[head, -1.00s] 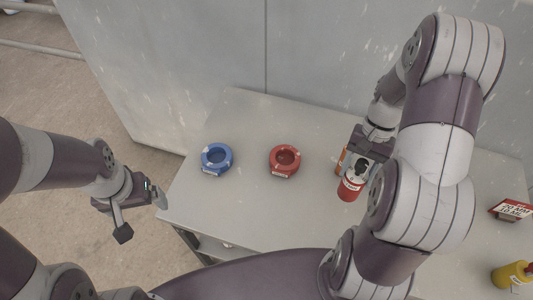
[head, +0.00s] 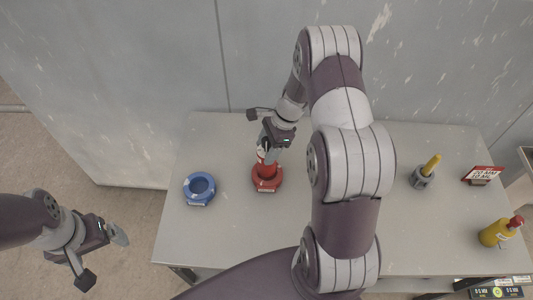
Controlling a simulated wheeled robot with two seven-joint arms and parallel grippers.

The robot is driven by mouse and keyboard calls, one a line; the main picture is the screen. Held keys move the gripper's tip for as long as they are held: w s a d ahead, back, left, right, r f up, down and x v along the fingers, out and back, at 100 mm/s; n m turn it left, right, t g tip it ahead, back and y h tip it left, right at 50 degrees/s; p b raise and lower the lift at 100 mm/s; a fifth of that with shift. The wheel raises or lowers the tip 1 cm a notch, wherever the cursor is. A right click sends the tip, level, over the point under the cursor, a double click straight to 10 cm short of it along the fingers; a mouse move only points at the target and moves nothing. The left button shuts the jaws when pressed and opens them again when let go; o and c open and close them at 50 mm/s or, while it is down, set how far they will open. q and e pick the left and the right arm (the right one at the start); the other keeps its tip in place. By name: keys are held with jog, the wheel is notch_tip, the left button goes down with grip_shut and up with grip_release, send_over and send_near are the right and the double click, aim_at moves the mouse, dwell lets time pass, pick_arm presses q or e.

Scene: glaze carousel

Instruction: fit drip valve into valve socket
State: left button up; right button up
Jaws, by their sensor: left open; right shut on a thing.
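My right gripper (head: 268,150) is shut on a red bottle (head: 265,169), partly hidden by the fingers. The bottle is at the red ring (head: 277,182), its lower end over or in the opening; I cannot tell how deep it sits. My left gripper (head: 104,258) is open and empty, off the table's left side. A grey fitting (head: 421,181) with a yellow stem (head: 432,163) stands upright at the right of the table. I cannot tell for certain which thing is the drip valve or the valve socket.
A blue ring (head: 187,193) lies left of the red one. A yellow bottle with a red cap (head: 495,234) lies near the right front edge, and a red and white sign (head: 481,175) stands behind it. A wall closes the back.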

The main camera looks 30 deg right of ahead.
jog(key=f, duration=0.1)
jog(key=s+f, duration=0.1)
jog(key=f, duration=0.1)
jog(key=shift+s+f+p, duration=0.25)
jog(key=shift+f+p, duration=0.05)
grip_shut()
jog(key=shift+f, duration=0.25)
jog(key=o, duration=1.5)
grip_release()
jog(key=shift+w, duration=0.1)
jog(key=shift+c, duration=0.2)
pick_arm(q)
jog(key=shift+s+d+r, duration=0.15)
jog(key=shift+s+r, duration=0.25)
jog(key=shift+s, duration=0.1)
pick_arm(e)
jog(key=shift+a, duration=0.1)
jog(key=v, duration=0.2)
jog(key=w+b+v, duration=0.1)
jog(key=v, duration=0.2)
jog(key=shift+w+d+r, duration=0.15)
jog(key=shift+d+r, duration=0.05)
jog(key=shift+r, duration=0.1)
pick_arm(q)
jog(key=shift+w+f, duration=0.45)
jog(key=shift+f, duration=0.15)
pick_arm(e)
jog(key=v, duration=0.6)
jog(key=shift+r, duration=0.25)
